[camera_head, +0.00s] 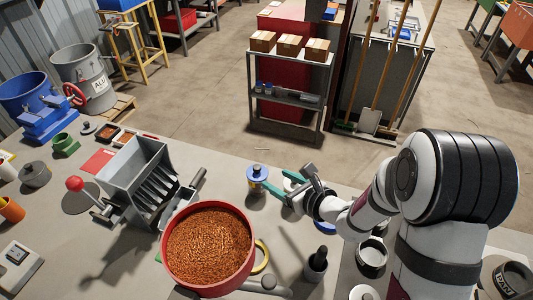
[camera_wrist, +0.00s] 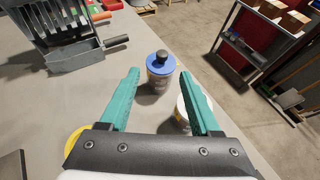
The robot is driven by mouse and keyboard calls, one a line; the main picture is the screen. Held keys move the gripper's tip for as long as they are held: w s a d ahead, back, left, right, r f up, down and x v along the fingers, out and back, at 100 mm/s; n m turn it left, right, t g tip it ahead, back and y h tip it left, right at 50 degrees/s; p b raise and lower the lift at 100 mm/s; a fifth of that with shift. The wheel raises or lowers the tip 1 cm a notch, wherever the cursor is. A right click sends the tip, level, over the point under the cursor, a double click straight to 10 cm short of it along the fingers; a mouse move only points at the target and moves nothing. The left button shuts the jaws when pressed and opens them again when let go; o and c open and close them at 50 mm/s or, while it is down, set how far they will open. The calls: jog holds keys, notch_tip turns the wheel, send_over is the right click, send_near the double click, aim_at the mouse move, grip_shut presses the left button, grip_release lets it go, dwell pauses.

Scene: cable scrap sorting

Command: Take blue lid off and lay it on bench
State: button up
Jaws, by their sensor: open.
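The blue lid (camera_head: 257,172) with a dark knob sits on a small jar (camera_head: 258,186) on the bench (camera_head: 225,172). In the wrist view the blue lid (camera_wrist: 160,63) and its jar (camera_wrist: 158,84) are ahead of my gripper, between the lines of its fingers. My gripper (camera_head: 277,186) has teal fingers, spread apart and empty, just right of the jar in the head view. The fingers (camera_wrist: 168,82) also show open in the wrist view. I cannot tell whether either finger touches the jar.
A white-topped container (camera_wrist: 184,108) stands by the right finger. A red pan of copper granules (camera_head: 210,245), a yellow ring (camera_head: 261,256) and a grey hand-cranked machine (camera_head: 138,178) are nearby. Bare bench lies left of the jar.

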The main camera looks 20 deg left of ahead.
aim_at(259, 168)
jog(key=x, duration=1.2)
jog(key=shift+w+d+f, duration=0.15)
grip_shut()
